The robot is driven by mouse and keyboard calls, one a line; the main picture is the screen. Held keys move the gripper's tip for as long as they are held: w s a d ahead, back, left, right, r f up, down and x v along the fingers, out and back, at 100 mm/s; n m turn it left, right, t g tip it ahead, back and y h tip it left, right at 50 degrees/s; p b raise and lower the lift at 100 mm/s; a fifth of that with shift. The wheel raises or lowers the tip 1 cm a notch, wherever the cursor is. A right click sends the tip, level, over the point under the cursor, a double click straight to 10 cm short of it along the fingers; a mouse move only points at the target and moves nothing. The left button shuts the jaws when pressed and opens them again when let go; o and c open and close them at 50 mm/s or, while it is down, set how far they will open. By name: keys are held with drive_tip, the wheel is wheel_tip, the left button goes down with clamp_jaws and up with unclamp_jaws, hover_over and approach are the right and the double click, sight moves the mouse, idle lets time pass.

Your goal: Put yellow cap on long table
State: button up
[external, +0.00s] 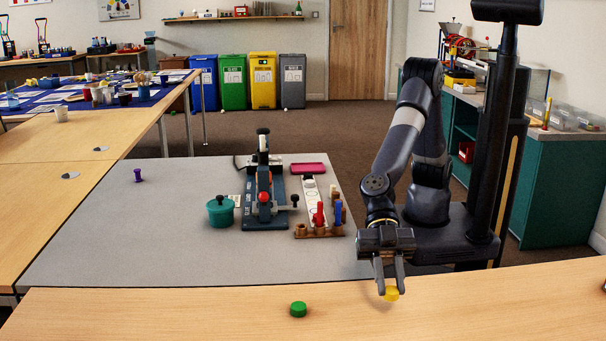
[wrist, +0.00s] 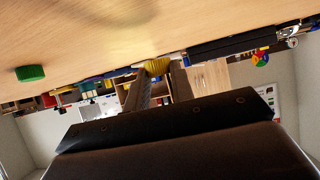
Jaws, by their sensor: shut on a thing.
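The yellow cap (external: 391,294) is between the fingertips of my gripper (external: 388,286), at the near wooden table. My gripper is shut on it. In the wrist view the yellow cap (wrist: 158,66) shows between the two fingers, against the edge of the wooden surface. The long table (external: 470,303) is the pale wooden one running across the front of the external view. The cap is at or just above its top; I cannot tell whether it touches.
A green cap (external: 298,309) lies on the long table, left of my gripper. Behind is a grey table (external: 110,235) with a teal pot (external: 221,212), a blue press (external: 265,195) and a wooden rack (external: 318,231). The long table's right part is clear.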

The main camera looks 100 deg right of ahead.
sight(386, 306)
drive_tip(key=shift+f+b, duration=0.35)
drive_tip(key=shift+f, duration=1.5)
drive_tip(key=shift+f+b, duration=0.25)
drive_tip(key=shift+b, duration=0.1)
drive_tip(key=o, duration=1)
drive_tip(key=shift+r, duration=0.1)
drive_tip(key=shift+c, duration=0.2)
drive_tip(key=shift+r, duration=0.1)
drive_tip(key=shift+r+p, duration=0.2)
drive_tip(key=shift+p, duration=0.35)
drive_tip(key=v, duration=1.2)
drive_tip(key=shift+f+b, duration=0.2)
drive_tip(key=shift+b, duration=0.25)
